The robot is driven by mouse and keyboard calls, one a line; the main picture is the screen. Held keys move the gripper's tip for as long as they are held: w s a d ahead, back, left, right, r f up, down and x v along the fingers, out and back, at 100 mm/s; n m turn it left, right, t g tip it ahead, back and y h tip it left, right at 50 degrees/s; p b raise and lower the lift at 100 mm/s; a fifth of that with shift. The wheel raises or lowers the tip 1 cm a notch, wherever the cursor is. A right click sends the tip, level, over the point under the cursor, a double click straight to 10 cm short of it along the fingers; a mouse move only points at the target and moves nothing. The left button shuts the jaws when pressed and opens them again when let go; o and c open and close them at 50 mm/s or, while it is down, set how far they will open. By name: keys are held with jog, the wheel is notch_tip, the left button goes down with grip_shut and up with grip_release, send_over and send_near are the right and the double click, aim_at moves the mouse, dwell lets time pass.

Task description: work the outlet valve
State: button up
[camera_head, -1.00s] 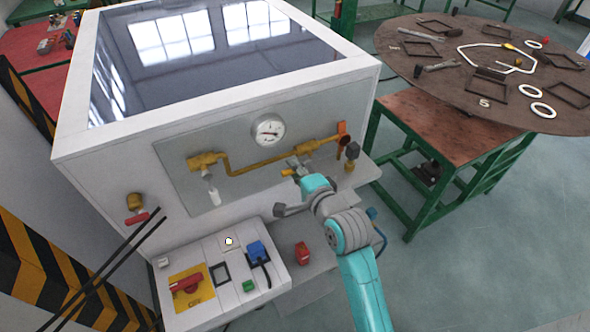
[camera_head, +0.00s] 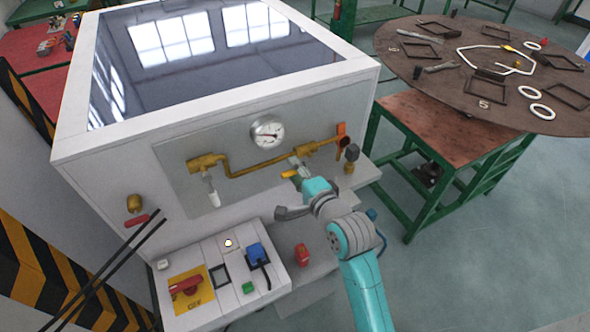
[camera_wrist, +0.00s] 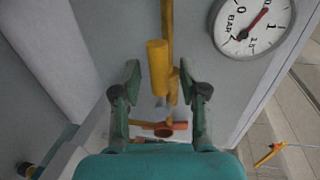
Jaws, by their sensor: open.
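On the front panel, a yellow pipe (camera_head: 258,166) runs to an orange handle (camera_head: 341,129) at its right end. The handle also shows low in the wrist view (camera_wrist: 165,127). A yellow cylindrical grip (camera_wrist: 157,66) stands out in front of the pipe; it shows as a small yellow piece in the head view (camera_head: 288,174). I cannot tell for sure which of these belongs to the outlet valve. My gripper (camera_wrist: 158,80) is open, one finger on each side of the yellow grip with gaps between.
A round gauge (camera_head: 267,132) sits above the pipe; it is close to my right finger's side in the wrist view (camera_wrist: 252,22). A valve with a white handle (camera_head: 213,191) is at the left. A switch box (camera_head: 228,280) juts out below. A round table (camera_head: 480,75) stands right.

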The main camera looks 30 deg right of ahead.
jog(key=s+r, duration=0.2)
jog(key=s, duration=0.9)
jog(key=s+a+f+n, duration=0.2)
jog(key=s+f+n, duration=0.35)
jog(key=s, duration=0.45)
jog(key=s+a+f+n, duration=0.2)
jog(key=s+f+n, duration=0.35)
jog(key=s, duration=0.55)
jog(key=s+a+r+n+g, duration=0.1)
jog(key=s+n, duration=0.6)
jog(key=s, duration=0.3)
jog(key=shift+a+r, duration=0.15)
jog(key=shift+r, duration=0.05)
